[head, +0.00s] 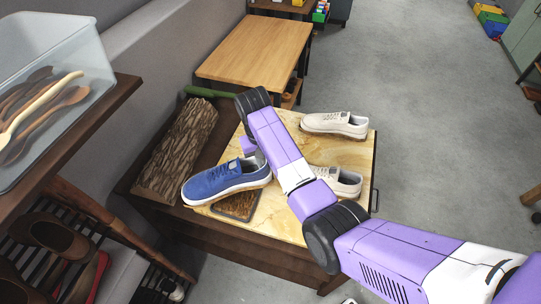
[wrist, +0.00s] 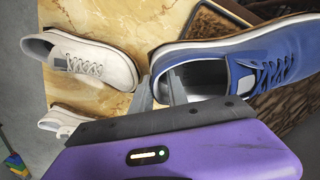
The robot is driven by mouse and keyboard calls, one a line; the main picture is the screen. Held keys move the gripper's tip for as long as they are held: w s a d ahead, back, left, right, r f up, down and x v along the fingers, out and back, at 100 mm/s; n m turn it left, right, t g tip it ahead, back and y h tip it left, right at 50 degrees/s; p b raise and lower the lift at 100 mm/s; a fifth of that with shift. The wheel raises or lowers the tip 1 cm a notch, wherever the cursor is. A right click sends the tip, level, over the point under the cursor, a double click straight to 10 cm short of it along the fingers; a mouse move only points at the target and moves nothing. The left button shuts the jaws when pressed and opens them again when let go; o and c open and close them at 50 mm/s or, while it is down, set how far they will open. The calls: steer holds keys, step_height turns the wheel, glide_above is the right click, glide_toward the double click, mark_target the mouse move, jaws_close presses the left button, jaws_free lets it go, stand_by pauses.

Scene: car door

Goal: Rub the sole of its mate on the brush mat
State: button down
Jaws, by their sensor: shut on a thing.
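A blue shoe (head: 226,181) with a white sole is held upright by its heel end in my gripper (head: 260,160). The shoe also shows in the wrist view (wrist: 240,58), with a finger (wrist: 146,97) of my gripper at the heel collar. The brown brush mat (head: 238,206) lies on the marbled board under and in front of the shoe. It shows behind the shoe in the wrist view (wrist: 210,27). I cannot tell whether the sole touches the bristles. Two beige shoes (head: 335,124) (head: 341,182) stand to the right; my arm partly hides the nearer one.
The marbled board (head: 285,222) covers the right of a dark table. A bark-covered log (head: 178,150) lies at its left. A clear bin (head: 50,85) of wooden spoons and a shoe rack (head: 75,235) stand at left. A wooden table (head: 255,50) stands behind.

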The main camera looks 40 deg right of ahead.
steer(key=shift+w+a, duration=0.2)
steer(key=shift+a, duration=0.25)
steer(key=shift+a+f, duration=0.1)
steer(key=shift+f, duration=0.3)
steer(key=shift+f+b, duration=1.85)
steer(key=shift+f, duration=1.25)
